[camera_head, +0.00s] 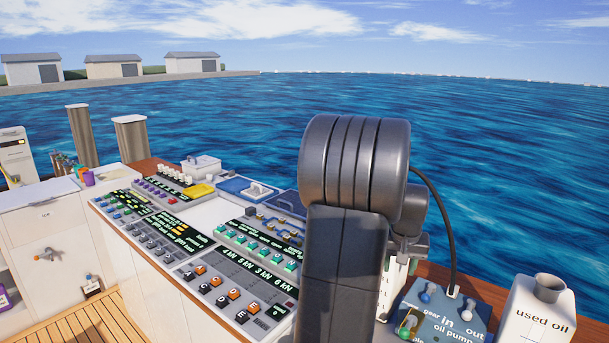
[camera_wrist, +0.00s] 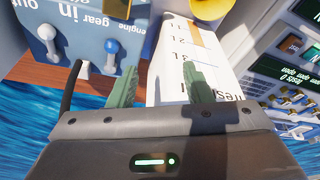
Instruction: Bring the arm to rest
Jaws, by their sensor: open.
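My arm (camera_head: 345,230) stands large and dark in the middle of the head view, bent over at its thick ribbed joint. My gripper (camera_wrist: 162,80) shows in the wrist view with its two green fingers apart and nothing between them. It is over a white container (camera_wrist: 172,50) with level marks and partly hidden lettering, and beside the blue oil pump box (camera_wrist: 85,50). I cannot tell whether the fingers touch the container. In the head view the fingers are mostly hidden behind my arm.
The oil pump box (camera_head: 445,312) and a white used oil can (camera_head: 540,312) stand at the right. A black hose (camera_head: 447,215) arches beside my arm. Control panels (camera_head: 235,285) with many buttons fill the counter at the left. Open water lies beyond.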

